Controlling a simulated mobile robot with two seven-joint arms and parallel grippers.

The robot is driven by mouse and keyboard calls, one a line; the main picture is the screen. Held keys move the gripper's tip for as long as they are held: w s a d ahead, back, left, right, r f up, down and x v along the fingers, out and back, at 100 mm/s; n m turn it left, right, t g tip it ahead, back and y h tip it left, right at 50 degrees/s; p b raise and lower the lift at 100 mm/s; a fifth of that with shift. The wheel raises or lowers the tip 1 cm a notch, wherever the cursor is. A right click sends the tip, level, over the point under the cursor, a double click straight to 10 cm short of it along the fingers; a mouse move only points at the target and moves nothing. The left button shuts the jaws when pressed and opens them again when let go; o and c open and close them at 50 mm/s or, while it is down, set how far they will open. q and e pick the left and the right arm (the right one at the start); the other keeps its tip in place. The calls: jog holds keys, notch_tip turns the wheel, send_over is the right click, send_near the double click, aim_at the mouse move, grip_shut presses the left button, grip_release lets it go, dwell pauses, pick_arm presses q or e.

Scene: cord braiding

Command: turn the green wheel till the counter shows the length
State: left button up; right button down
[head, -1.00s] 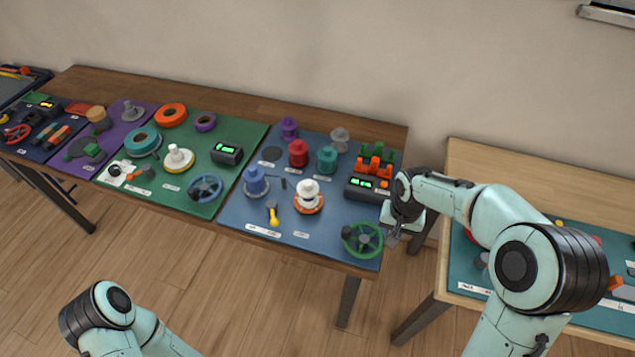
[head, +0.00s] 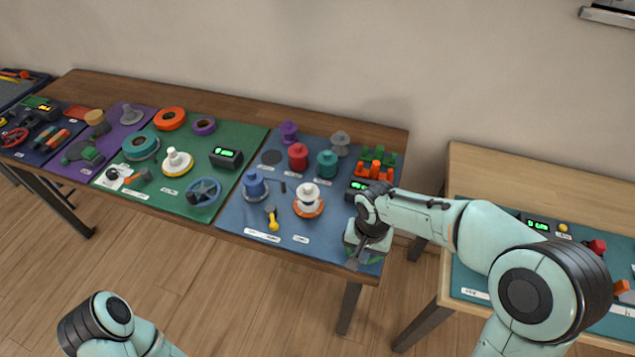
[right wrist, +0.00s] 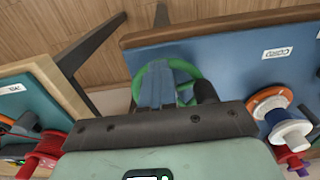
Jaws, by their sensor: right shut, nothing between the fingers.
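The green wheel (head: 376,259) is at the front right corner of the blue mat, mostly hidden by my right gripper in the head view. In the right wrist view its green rim (right wrist: 139,82) shows just beyond the gripper's edge. My right gripper (head: 354,263) is shut and empty, pointing down over the wheel; I cannot tell whether it touches. The counter (head: 357,187) is a dark box with green digits behind the wheel, partly covered by my right arm, and its digits are too small to read. My left gripper is out of view.
The blue mat (head: 240,216) also holds a yellow-handled tool (head: 272,222), a white spool on an orange base (head: 308,203) and a blue spool (head: 254,183). A green mat with another wheel (head: 203,191) lies to the left. A second table (head: 480,160) stands right, past a gap.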

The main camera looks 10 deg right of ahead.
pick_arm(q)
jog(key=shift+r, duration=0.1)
pick_arm(e)
jog(key=shift+w, duration=0.2)
jog(key=shift+w+d, duration=0.1)
jog(key=shift+w, duration=0.1)
jog(key=shift+w+d+r+p, duration=0.1)
jog(key=shift+w+d+p, duration=0.65)
jog(key=shift+w+d, duration=0.3)
jog(key=d, duration=0.3)
jog(key=shift+w, duration=0.3)
jog(key=s+d+b, duration=0.2)
jog(key=s+b, duration=0.1)
jog(key=s, duration=0.6)
jog(key=w+a, duration=0.1)
jog(key=a, duration=0.1)
jog(key=w+a, duration=0.1)
jog(key=a, duration=0.2)
jog(key=w+a, duration=0.2)
jog(key=shift+a, duration=0.35)
pick_arm(q)
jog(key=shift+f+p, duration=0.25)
jog(key=shift+p, duration=0.3)
pick_arm(e)
jog(key=shift+w+d, duration=0.15)
jog(key=shift+w, duration=0.7)
